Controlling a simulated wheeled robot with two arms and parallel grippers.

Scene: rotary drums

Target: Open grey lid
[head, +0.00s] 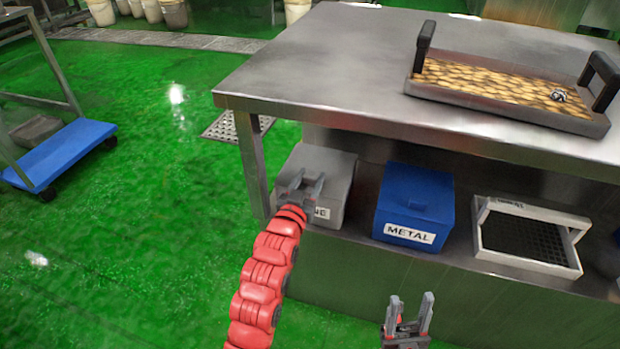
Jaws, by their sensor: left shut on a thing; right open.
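The grey box (339,196) with its grey lid (322,163) stands on the lower shelf at the left end of the steel table. The lid appears to lie on the box. Part of the box's label is hidden by my gripper, and only "NE" shows. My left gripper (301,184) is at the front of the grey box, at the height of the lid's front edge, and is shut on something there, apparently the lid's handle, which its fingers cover. My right gripper (411,308) is open and empty, low in front of the shelf.
A blue box (408,204) labelled METAL and a white frame-like container (527,262) stand to the right on the shelf. The steel table top (330,60) overhangs the boxes, with a tray (510,92) of brown pieces on it.

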